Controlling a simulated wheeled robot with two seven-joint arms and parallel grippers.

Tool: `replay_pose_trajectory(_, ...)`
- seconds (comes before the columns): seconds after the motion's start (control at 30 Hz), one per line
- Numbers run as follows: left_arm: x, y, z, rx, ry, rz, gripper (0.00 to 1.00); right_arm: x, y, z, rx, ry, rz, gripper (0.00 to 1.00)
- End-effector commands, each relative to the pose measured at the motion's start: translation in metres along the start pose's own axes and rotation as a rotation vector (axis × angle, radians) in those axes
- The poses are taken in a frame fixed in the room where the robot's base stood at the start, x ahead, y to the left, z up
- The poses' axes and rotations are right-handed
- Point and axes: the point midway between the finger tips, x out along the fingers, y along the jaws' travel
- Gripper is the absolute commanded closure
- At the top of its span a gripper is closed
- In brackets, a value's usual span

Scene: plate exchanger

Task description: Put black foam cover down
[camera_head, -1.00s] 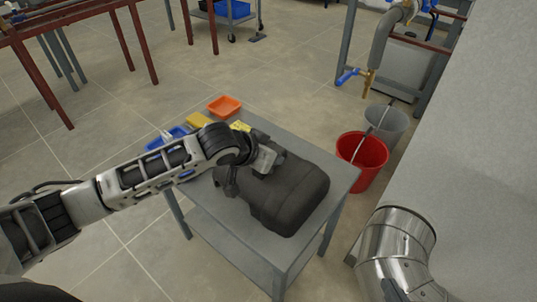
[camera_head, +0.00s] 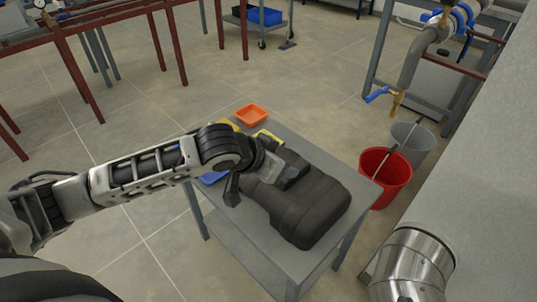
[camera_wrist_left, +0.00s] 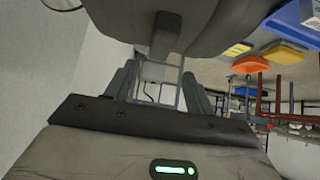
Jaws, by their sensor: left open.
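The black foam cover (camera_head: 312,208) lies on the grey cart top in the head view. It also fills the top of the left wrist view (camera_wrist_left: 245,20), with a short block-like knob (camera_wrist_left: 166,35) on its side facing the camera. My left gripper (camera_head: 266,176) is at the cover's left end, close beside it. In the left wrist view my left gripper (camera_wrist_left: 160,82) has its two fingers apart with nothing between them. The knob is just beyond the fingertips; whether they touch it I cannot tell. My right gripper is not in view.
The grey cart (camera_head: 262,240) also bears an orange tray (camera_head: 251,115), yellow items and a blue tray (camera_head: 214,177), partly behind my arm. A red bucket (camera_head: 386,180) and a grey bucket (camera_head: 413,142) stand right of it. Clear floor lies to the left.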

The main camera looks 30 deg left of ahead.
Motion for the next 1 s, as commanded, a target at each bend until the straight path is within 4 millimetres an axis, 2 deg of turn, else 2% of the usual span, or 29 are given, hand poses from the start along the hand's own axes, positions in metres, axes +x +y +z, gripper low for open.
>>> replay_pose_trajectory(0.03, -0.013, -0.001, -0.001, 0.003, 0.000, -0.001, 0.46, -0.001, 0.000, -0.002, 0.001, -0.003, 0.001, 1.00)
replay_pose_trajectory(0.2, -0.037, 0.000, 0.000, 0.001, -0.001, -0.001, 0.46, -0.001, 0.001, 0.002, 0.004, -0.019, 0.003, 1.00)
replay_pose_trajectory(0.33, -0.045, 0.003, 0.002, 0.000, 0.001, 0.008, 0.46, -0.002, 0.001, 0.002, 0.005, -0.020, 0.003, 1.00)
replay_pose_trajectory(0.43, -0.040, 0.024, 0.012, -0.003, 0.022, 0.063, 0.46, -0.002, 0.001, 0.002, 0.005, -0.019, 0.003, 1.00)
replay_pose_trajectory(0.6, -0.029, 0.086, 0.045, -0.053, 0.137, 0.195, 0.46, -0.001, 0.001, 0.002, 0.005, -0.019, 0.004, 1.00)
replay_pose_trajectory(0.7, -0.032, 0.107, 0.068, -0.104, 0.213, 0.201, 0.46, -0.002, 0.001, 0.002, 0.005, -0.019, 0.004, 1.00)
replay_pose_trajectory(0.9, -0.044, 0.111, 0.117, -0.165, 0.275, 0.080, 0.46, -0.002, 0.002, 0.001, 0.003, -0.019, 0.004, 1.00)
replay_pose_trajectory(1.0, -0.050, 0.108, 0.134, -0.170, 0.276, 0.028, 0.46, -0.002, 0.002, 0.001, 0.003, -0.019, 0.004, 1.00)
